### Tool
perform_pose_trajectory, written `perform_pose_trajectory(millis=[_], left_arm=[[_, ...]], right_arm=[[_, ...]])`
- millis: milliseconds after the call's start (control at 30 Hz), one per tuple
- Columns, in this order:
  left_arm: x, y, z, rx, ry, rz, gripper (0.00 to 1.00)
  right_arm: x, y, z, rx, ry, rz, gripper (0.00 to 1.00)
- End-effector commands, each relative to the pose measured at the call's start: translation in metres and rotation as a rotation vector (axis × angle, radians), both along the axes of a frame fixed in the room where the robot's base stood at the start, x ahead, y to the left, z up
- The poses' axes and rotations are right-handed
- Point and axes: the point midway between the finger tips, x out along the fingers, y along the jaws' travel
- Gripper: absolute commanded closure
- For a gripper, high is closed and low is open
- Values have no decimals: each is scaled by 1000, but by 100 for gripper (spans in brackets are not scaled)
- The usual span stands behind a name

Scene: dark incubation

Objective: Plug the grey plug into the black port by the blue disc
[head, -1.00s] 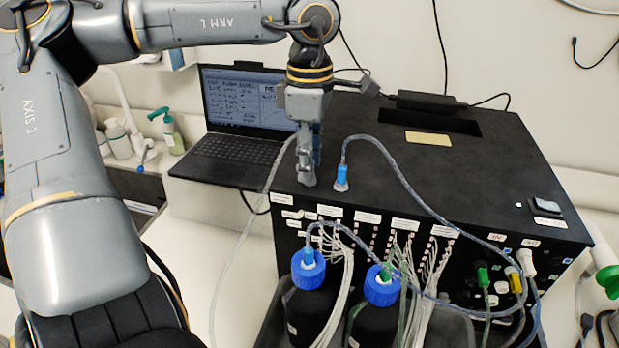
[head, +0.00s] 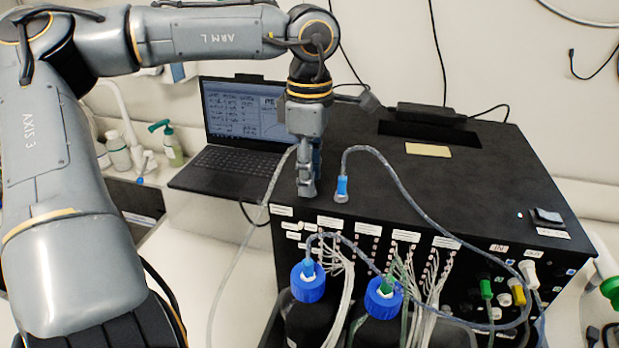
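My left gripper (head: 307,190) points down at the front edge of the black box, left of a blue connector. It is seen side-on, so its finger gap is hidden. The blue connector (head: 341,187) stands on the box top at the end of a grey-blue hose. A pale grey-white plug (head: 529,272) sits at the right of the box front, beside a yellow plug (head: 517,292) and a green plug (head: 486,288). Small blue marks (head: 571,272) show near the ports there. I cannot tell which port is the black one. My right gripper is not in view.
The black box (head: 460,180) has a mostly clear top. Two blue-capped bottles (head: 308,281) (head: 383,299) and many thin tubes (head: 340,290) crowd its front. A laptop (head: 235,160) is open at the left, with bottles (head: 172,146) further left.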

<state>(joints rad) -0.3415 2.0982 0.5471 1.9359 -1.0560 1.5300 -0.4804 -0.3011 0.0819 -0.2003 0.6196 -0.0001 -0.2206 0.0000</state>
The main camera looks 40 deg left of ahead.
Motion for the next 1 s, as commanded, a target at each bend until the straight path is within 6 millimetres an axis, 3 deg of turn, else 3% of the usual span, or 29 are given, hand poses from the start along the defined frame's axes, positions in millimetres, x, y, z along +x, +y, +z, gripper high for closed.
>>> perform_pose_trajectory(millis=[600,667,800,1000], left_arm=[[0,0,0,0,0,0,63],[0,0,0,0,0,0,71],[0,0,0,0,0,0,100],[0,0,0,0,0,0,100]], right_arm=[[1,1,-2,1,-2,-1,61],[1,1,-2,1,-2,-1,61],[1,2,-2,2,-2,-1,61],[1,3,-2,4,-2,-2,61]])
